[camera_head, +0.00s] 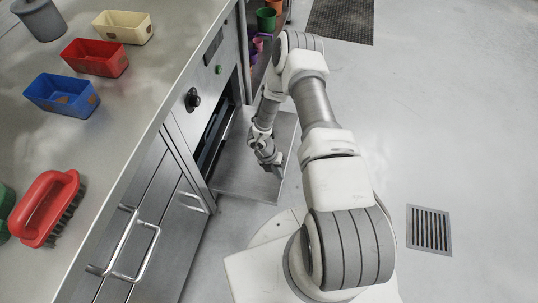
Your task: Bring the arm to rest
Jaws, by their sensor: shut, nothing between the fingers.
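My gripper (274,165) is at the end of my arm, low beside the steel counter front. It looks small here, and its fingers are shut with nothing seen between them. It shows in front of an open steel oven door (253,181), which is folded down flat. I cannot tell whether the gripper touches the door. My arm reaches forward from the base, bends at the elbow and hangs down to the left.
The steel counter (135,75) on the left bears a red brush (45,205), a blue tin (62,94), a red tin (95,57) and a cream tin (123,27). A floor drain (429,230) lies right. A dark mat (341,18) lies at the back. The right floor is clear.

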